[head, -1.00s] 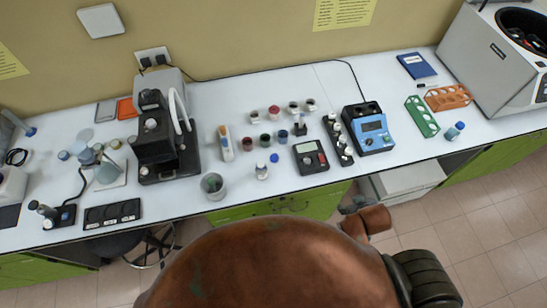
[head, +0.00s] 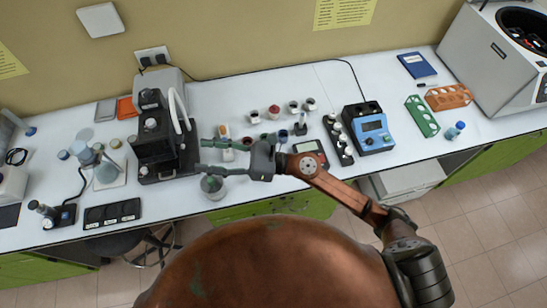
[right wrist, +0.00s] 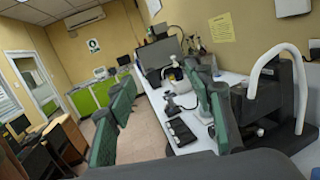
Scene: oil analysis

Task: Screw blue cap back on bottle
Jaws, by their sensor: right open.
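My right gripper (head: 210,156) reaches over the bench from the right in the head view, with its two green fingers spread apart and empty, pointing left. In the right wrist view the open fingers (right wrist: 160,80) frame the far bench and room, with nothing between them. The small white bottle and the loose blue cap that stood at the bench's front middle are hidden behind my right gripper. My left gripper is not in view.
A glass beaker (head: 213,187) stands near the front edge, just below the lower finger. A black instrument (head: 157,145) is close left of the fingertips. Several small jars stand behind the gripper. A blue meter (head: 372,130) and green rack (head: 422,117) are to the right.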

